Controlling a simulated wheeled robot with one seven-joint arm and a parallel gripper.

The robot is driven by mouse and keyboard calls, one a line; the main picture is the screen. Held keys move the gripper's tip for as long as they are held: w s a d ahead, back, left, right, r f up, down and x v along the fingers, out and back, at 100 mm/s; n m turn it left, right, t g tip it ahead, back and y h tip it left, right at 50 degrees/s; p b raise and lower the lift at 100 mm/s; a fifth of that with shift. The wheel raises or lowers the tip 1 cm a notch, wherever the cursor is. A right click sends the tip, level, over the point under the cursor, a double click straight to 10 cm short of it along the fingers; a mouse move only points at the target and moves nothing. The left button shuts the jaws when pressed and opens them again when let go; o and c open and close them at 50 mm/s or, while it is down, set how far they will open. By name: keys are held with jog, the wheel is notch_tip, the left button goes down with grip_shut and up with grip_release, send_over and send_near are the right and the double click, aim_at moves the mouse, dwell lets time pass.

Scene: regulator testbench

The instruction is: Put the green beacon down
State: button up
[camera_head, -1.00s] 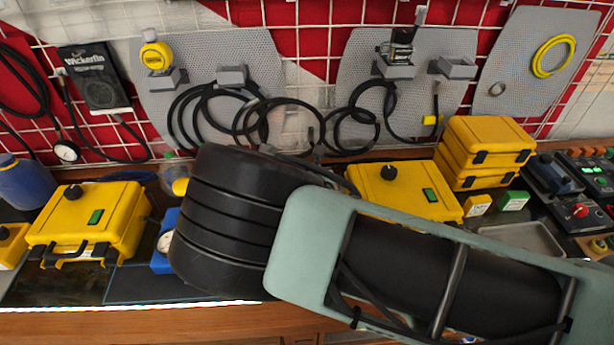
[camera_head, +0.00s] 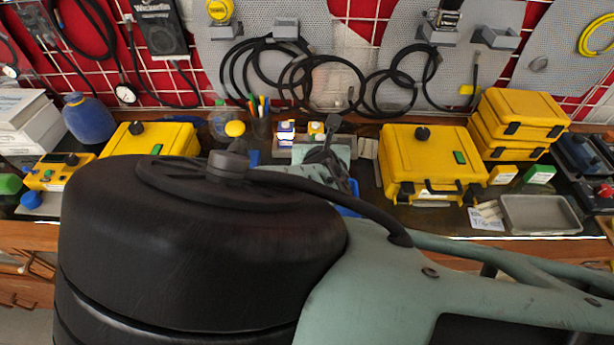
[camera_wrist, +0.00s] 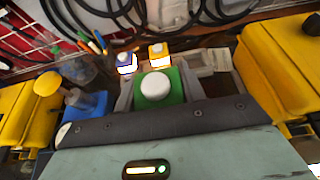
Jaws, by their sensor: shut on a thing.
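The green beacon (camera_wrist: 176,80), a green block with a round white top, shows in the wrist view between the grey fingers of my gripper (camera_wrist: 157,92). My gripper is shut on it. The beacon's lower part is hidden behind the dark edge of my wrist, so I cannot tell whether it touches the bench. In the head view my gripper (camera_head: 322,155) is partly visible above the bench, behind my large black arm joint. I cannot make out the beacon there.
Two small lit boxes, one blue (camera_wrist: 126,64) and one yellow (camera_wrist: 158,54), stand just behind the gripper. A yellow case (camera_head: 420,165) is to the right, another (camera_head: 152,140) to the left. A grey tray (camera_head: 540,215) lies at right. Cables hang behind.

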jog(key=shift+s+a, duration=0.15)
jog(key=shift+s, duration=0.4)
jog(key=shift+s+a+f+b, duration=0.1)
jog(key=shift+s+f+b, duration=0.05)
jog(key=shift+f+b, duration=0.2)
notch_tip(320, 180, down, 10)
jog(key=b, duration=0.9)
jog(key=shift+r, duration=0.3)
jog(key=o, duration=1.1)
jog(key=shift+c, duration=0.2)
